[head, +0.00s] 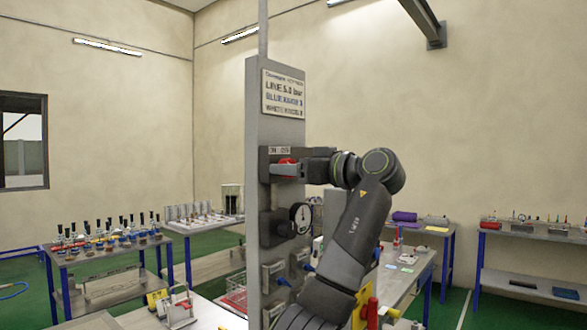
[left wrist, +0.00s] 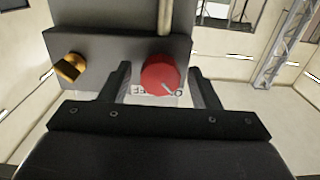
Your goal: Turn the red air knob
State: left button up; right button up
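The gripper is open; the line points toward the lower right of the picture, toward a partly covered label (left wrist: 158,92). In the head view the knob (head: 287,161) shows as a bit of red, mostly hidden by my left gripper (head: 287,169). My right gripper does not show.
The grey panel (head: 258,110) carries a sign (head: 284,93), a round gauge (head: 301,217) and lower valves. A brass knob (left wrist: 70,67) sits beside the red one. A table with bottles (head: 105,250) stands left; another table (head: 530,234) stands right.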

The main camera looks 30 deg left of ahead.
pick_arm(q)
jog(key=c, duration=0.9)
jog(key=shift+o, duration=0.2)
jog(key=shift+m, duration=0.4)
jog(key=m+b, duration=0.1)
jog(key=m, duration=0.1)
jog(key=shift+m, duration=0.4)
jog(key=m+b, duration=0.2)
jog(key=m, duration=0.3)
jog(key=shift+r+m+b, duration=0.1)
jog(key=shift+m+b, duration=0.9)
jog(key=shift+m, duration=3.7)
